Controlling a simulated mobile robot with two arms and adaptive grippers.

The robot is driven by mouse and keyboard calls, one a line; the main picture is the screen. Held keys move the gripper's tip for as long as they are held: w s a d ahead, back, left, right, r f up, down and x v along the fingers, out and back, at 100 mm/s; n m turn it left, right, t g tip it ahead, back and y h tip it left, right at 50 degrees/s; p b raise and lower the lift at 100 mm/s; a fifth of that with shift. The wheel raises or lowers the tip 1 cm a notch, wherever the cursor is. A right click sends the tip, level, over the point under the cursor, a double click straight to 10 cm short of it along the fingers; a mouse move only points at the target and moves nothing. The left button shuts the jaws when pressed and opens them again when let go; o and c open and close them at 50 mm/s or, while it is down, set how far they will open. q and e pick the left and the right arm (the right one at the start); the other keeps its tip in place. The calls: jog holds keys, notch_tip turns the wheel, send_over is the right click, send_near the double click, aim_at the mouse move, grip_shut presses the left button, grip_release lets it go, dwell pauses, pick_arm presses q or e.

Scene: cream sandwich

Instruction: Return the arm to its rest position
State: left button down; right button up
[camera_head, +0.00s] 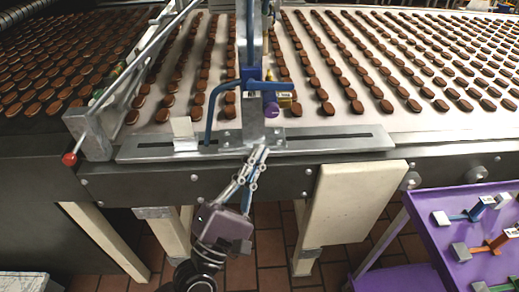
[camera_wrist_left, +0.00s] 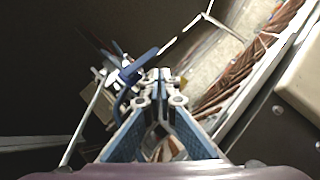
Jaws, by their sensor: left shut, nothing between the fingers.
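My left arm comes up from the bottom of the head view, and its gripper (camera_head: 262,150) is shut and empty. The same blue bent handle (camera_head: 212,105) stands above the rail in the head view. My right gripper is not in view.
The conveyor (camera_head: 293,45) carries rows of brown sandwich cookies. A lever with a red knob (camera_head: 69,159) juts out at the left. A cream panel (camera_head: 352,215) hangs in front of the machine. A purple cart (camera_head: 425,205) with tools stands at the right. Brick-coloured floor tiles show below.

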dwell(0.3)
